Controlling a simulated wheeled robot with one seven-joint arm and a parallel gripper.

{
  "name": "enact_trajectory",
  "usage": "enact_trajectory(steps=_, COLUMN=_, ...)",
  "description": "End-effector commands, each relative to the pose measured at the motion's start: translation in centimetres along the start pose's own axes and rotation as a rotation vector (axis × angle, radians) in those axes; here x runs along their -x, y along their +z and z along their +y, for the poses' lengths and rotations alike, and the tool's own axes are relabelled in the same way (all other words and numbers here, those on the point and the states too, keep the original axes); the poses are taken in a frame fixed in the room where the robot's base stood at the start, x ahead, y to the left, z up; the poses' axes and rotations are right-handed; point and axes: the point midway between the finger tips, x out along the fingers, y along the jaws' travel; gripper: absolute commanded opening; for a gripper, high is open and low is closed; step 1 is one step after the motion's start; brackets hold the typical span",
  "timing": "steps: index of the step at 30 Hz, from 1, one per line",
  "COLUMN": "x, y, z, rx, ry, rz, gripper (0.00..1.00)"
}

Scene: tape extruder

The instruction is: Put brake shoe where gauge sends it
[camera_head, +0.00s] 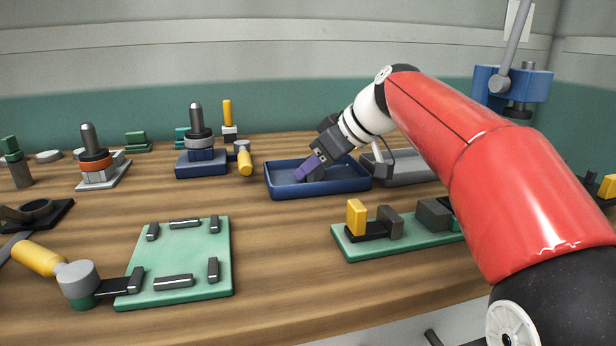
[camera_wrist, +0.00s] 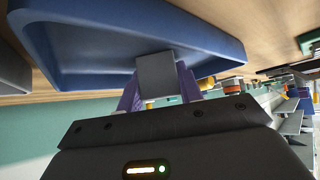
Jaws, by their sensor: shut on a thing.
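My gripper (camera_head: 309,168) is at the blue tray (camera_head: 335,189), within its outline in the head view. Its purple fingers are shut on a grey block, which I take to be the brake shoe (camera_wrist: 156,76). The block shows between the fingers in the wrist view, against the blue tray (camera_wrist: 75,55). I cannot tell whether it touches the tray floor. A green plate with a yellow block and dark blocks (camera_head: 373,250) stands in front of the trays to the right; it may be the gauge, but I cannot tell.
A grey tray (camera_head: 415,176) is right of the blue one, partly behind my arm. A green plate with dark stops (camera_head: 190,262) and a yellow-handled clamp (camera_head: 45,262) lie front left. Posts with rings (camera_head: 200,140) stand at the back left. Bare wood lies in the middle.

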Motion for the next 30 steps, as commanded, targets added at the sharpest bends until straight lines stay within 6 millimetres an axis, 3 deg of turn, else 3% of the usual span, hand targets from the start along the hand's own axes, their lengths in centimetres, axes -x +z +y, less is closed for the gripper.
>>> enact_trajectory(steps=10, x=-0.2, y=0.2, z=0.0, rx=0.001, ry=0.001, rz=0.001, gripper=0.08)
enact_trajectory(steps=11, x=-0.1, y=0.1, z=0.0, rx=0.001, ry=0.0, rz=0.0, gripper=0.4)
enact_trajectory(steps=15, x=-0.1, y=0.1, z=0.0, rx=0.001, ry=0.0, rz=0.0, gripper=0.58)
enact_trajectory(steps=25, x=0.2, y=-0.2, z=0.0, rx=0.001, ry=0.0, rz=0.0, gripper=0.58)
enact_trajectory(steps=30, x=2.3, y=-0.2, z=0.1, rx=0.001, ry=0.005, rz=0.002, gripper=0.58)
